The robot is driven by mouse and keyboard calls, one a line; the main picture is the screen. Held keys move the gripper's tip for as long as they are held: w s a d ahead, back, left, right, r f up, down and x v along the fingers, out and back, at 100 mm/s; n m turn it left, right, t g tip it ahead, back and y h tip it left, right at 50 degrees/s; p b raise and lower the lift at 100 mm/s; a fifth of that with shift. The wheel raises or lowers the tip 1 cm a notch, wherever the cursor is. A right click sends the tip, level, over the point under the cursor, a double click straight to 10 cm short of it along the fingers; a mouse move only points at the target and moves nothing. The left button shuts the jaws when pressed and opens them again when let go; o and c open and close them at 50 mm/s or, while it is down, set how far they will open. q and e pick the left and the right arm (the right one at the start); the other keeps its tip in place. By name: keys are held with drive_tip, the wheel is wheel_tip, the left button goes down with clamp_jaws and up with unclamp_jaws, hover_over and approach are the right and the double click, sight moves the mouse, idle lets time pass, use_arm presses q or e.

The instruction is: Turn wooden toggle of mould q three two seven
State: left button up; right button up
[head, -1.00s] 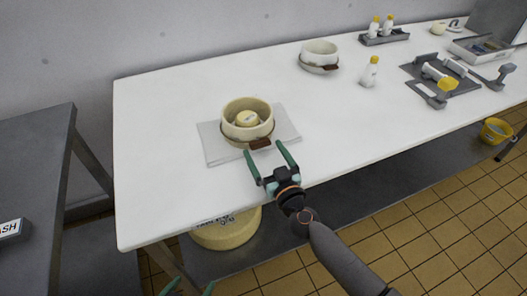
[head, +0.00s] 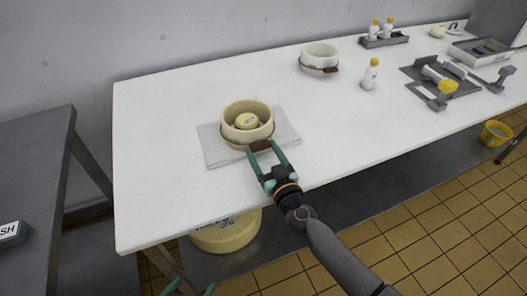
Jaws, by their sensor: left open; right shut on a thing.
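A cream round mould (head: 247,123) with a small cream round piece inside stands on a pale cloth on the white table. A band runs around its lower part, with a brown wooden toggle (head: 261,145) at the front. My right gripper (head: 262,149) has its green fingers on either side of this toggle and is shut on it. A second, whiter mould (head: 320,56) with a similar toggle (head: 331,69) stands further back. I cannot read a number on either mould. My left gripper (head: 189,290) is open at the bottom edge, only its green fingertips showing.
The cloth (head: 216,149) lies flat under the near mould. A yellow-capped bottle (head: 369,75), a bottle rack (head: 384,40) and a grey tool tray (head: 440,88) stand to the right. The table's left part is clear.

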drive_tip(key=c, duration=0.4)
drive_tip(key=shift+m+p, duration=0.45)
drive_tip(key=shift+m, duration=0.75)
use_arm(q)
drive_tip(key=shift+s+a+r, duration=0.1)
drive_tip(key=shift+s+a, duration=0.2)
drive_tip(key=shift+a, duration=0.15)
use_arm(e)
drive_tip(key=shift+m, duration=0.9)
drive_tip(key=o, duration=1)
drive_tip(key=shift+c, duration=0.2)
drive_tip(key=o, duration=0.4)
use_arm(q)
drive_tip(key=shift+d+r, duration=0.2)
use_arm(e)
drive_tip(key=shift+s, duration=0.1)
